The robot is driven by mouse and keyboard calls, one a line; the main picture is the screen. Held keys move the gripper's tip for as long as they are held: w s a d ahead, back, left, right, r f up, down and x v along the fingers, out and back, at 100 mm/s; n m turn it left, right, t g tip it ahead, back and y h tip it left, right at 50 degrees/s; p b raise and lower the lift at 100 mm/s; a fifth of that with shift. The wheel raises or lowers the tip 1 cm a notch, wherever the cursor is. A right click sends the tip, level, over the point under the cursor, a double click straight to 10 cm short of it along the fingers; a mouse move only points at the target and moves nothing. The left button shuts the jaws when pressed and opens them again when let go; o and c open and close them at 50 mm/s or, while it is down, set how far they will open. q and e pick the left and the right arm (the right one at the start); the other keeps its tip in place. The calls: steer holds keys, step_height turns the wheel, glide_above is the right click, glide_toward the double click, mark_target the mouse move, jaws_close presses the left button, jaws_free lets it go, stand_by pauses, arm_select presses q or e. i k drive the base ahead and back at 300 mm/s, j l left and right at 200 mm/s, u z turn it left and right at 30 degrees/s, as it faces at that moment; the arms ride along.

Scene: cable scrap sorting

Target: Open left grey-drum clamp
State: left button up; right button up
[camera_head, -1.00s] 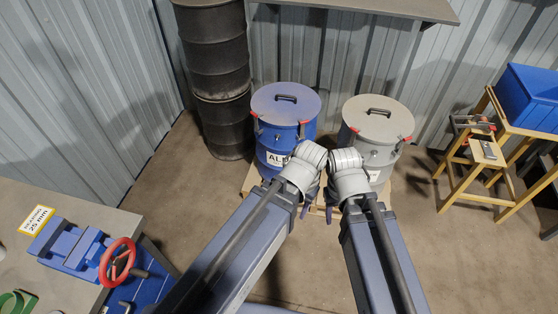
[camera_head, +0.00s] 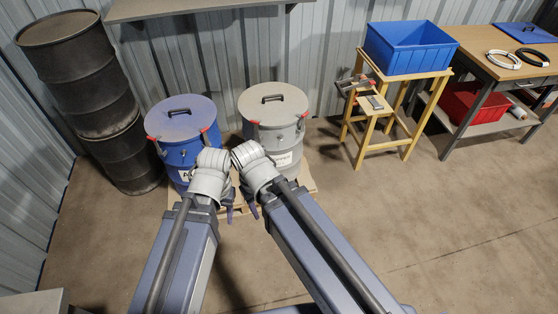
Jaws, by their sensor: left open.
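The grey drum (camera_head: 288,134) stands on a wooden pallet with its grey lid (camera_head: 290,106) on and a black handle on top. Its left clamp (camera_head: 254,122) shows as a small red lever at the lid rim. A second red clamp (camera_head: 306,115) is on the right rim. My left gripper (camera_head: 229,213) is open, low in front of the gap between the drums and apart from the clamp, partly hidden by its own wrist. My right gripper (camera_head: 253,208) is beside it; its jaws are too hidden to judge.
A blue drum (camera_head: 182,124) with red clamps stands left of the grey drum. Stacked black drums (camera_head: 95,100) are at the far left. A wooden stand holds a blue bin (camera_head: 410,50) at right, near a workbench (camera_head: 500,72). The floor at right is clear.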

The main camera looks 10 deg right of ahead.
mark_target(256, 123)
steer(key=i+l, duration=0.2)
steer(key=i, duration=0.25)
steer(key=i+l, duration=0.15)
steer(key=i, duration=0.3)
steer(key=i+l, duration=0.2)
steer(key=i, duration=0.25)
